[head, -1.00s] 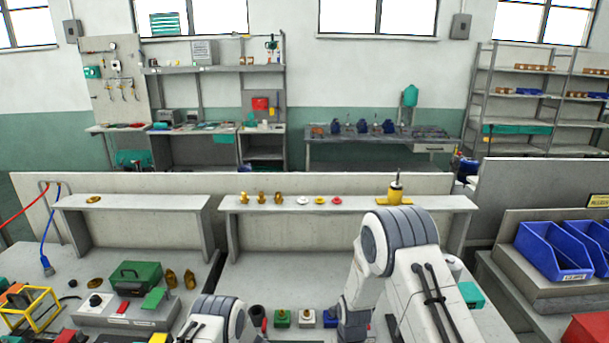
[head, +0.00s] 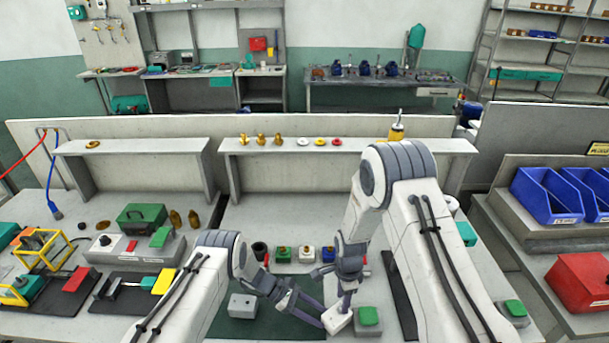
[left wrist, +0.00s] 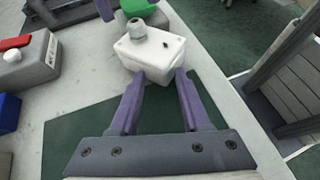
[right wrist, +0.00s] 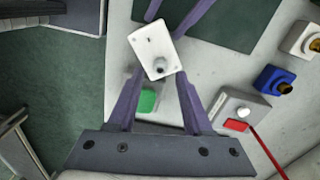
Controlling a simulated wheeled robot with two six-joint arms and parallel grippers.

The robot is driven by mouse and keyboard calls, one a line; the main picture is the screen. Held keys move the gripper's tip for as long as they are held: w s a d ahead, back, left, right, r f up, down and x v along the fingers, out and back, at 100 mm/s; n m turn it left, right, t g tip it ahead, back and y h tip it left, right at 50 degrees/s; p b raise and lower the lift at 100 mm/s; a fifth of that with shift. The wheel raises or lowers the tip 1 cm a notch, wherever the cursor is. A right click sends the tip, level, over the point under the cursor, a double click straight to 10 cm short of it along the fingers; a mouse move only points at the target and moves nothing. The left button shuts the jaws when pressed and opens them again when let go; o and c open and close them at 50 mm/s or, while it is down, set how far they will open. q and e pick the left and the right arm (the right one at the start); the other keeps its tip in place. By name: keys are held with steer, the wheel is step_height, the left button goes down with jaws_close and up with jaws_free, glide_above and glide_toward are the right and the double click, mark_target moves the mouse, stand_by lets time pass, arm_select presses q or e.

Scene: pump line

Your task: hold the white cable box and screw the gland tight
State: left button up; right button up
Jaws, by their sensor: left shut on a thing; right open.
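The white cable box (head: 337,320) is at the front of the bench in the head view, tilted in the picture. My left gripper (head: 322,322) reaches it from the left and is shut on it; in the left wrist view the box (left wrist: 152,54) sits between the fingertips (left wrist: 158,75). The pale round gland (left wrist: 136,29) stands on the box's top face near one end. My right gripper (head: 345,300) is above the box, open; in the right wrist view its fingertips (right wrist: 160,74) are spread either side of the gland (right wrist: 159,66), with no clear contact.
A green-topped grey box (head: 368,318) stands close right of the cable box. A grey block (head: 243,306) lies left on the dark green mat (head: 262,328). Green, white and blue small boxes (head: 306,254) stand behind. A red box (head: 580,285) is far right.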

mark_target(336, 318)
arm_select(q)
steer(key=shift+d+r, duration=0.1)
steer(key=shift+d, duration=0.05)
arm_select(e)
steer(key=shift+n, duration=0.3)
steer(key=shift+f, duration=0.1)
steer(key=shift+f, duration=1.55)
jaws_close()
